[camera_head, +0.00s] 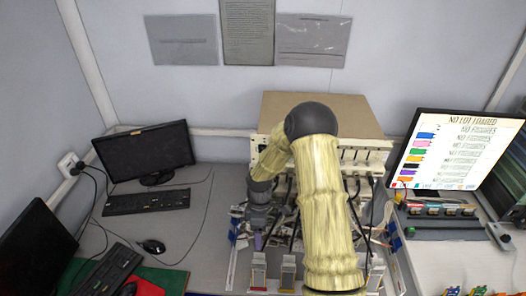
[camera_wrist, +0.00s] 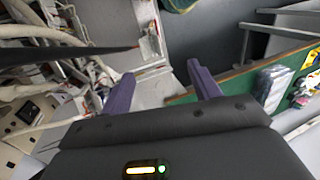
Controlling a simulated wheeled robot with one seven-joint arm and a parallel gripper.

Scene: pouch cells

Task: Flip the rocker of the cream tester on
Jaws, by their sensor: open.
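The cream tester (camera_head: 375,157) appears to be the wide cabinet with a brown top at the back of the bench in the head view, partly hidden behind my arm. Its rocker cannot be made out there. In the wrist view a cream panel (camera_wrist: 12,128) with a small dark fitting (camera_wrist: 27,112) lies at the lower left; I cannot tell whether that fitting is the rocker. My gripper (camera_wrist: 158,76) is open, with two purple fingers apart and nothing between them. In the head view it hangs in front of the cabinet's left part, small and partly hidden.
Cables and small fixtures (camera_head: 259,270) crowd the bench before the cabinet. A dark monitor (camera_head: 147,152) and keyboard (camera_head: 146,201) stand left. A lit screen (camera_head: 455,150) stands right, beside a row of small units (camera_head: 440,211). Pale cables (camera_wrist: 40,90) run close left of my gripper.

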